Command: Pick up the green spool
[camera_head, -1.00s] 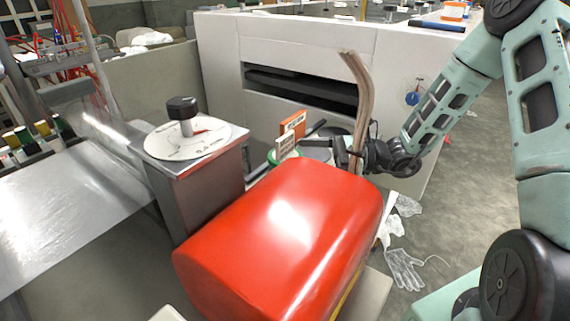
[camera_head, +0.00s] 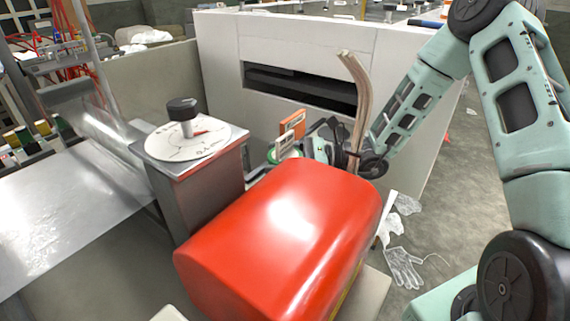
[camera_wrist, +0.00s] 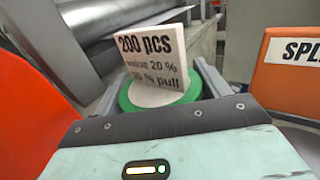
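The green spool (camera_wrist: 128,103) shows in the wrist view as a green-rimmed disc with a pale middle. A white card (camera_wrist: 152,66) printed "200 pcs" stands over it and hides part of it. In the head view only a small green part of the spool (camera_head: 272,156) shows, behind the red cover. My gripper (camera_head: 308,147) is just right of the spool there, partly hidden by the red cover. In the wrist view its grey fingers lie apart on either side of the spool, with no clear contact.
An orange sign (camera_wrist: 288,68) stands close on the right in the wrist view. The large red cover (camera_head: 285,235) is in front of my gripper. A curved brown strip (camera_head: 357,95) rises beside my wrist. A metal box with a dial (camera_head: 188,140) stands to the left.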

